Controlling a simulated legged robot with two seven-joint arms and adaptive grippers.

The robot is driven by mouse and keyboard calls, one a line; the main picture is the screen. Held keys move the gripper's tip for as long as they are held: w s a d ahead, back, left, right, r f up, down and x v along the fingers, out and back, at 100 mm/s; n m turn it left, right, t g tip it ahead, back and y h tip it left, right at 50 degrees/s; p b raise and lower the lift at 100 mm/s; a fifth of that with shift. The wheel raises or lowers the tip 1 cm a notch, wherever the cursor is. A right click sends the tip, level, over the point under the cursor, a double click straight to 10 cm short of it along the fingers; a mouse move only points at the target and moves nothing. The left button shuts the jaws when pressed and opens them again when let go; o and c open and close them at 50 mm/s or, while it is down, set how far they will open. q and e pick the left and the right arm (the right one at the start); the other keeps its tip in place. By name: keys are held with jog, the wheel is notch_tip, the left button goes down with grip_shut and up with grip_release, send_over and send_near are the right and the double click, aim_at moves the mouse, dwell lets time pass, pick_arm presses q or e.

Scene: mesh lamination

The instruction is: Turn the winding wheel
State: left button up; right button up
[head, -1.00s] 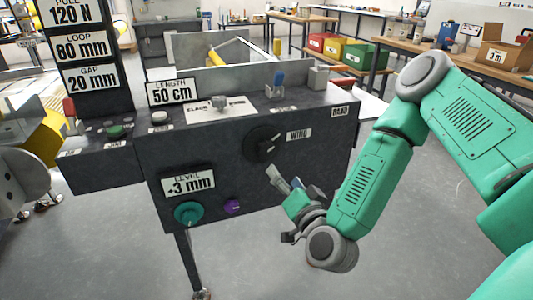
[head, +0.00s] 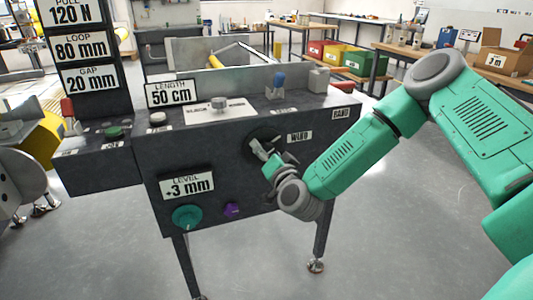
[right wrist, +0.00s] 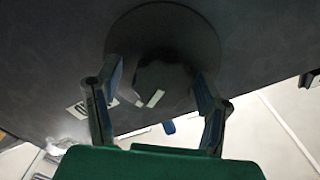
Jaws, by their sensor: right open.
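The black winding wheel (head: 250,142) is on the front panel of the dark machine, left of the WIND label (head: 299,137). In the head view my right gripper (head: 260,148) is in front of it and hides part of it. In the right wrist view the wheel's round knob (right wrist: 162,85) with a white mark sits on a wider dark disc. My right gripper (right wrist: 160,95) is open, with one finger on each side of the knob. I cannot tell whether the fingers touch it. My left gripper is not in view.
A teal knob (head: 187,217) and a purple knob (head: 232,209) are lower on the same panel, under the level display (head: 187,186). Open floor lies to the right.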

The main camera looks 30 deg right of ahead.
jog(key=c, duration=1.2)
jog(key=shift+r+n+p, duration=0.1)
jog(key=shift+n+p, duration=1)
jog(key=shift+p, duration=0.1)
jog(key=n+p, duration=0.3)
jog(key=shift+a+n, duration=0.15)
jog(key=shift+n, duration=0.15)
jog(key=n+p, duration=0.2)
jog(key=n, duration=0.1)
jog(key=shift+s+f+n+p, duration=0.15)
jog(key=shift+n+p, duration=0.35)
jog(key=shift+n, duration=0.9)
jog(key=shift+f, duration=0.1)
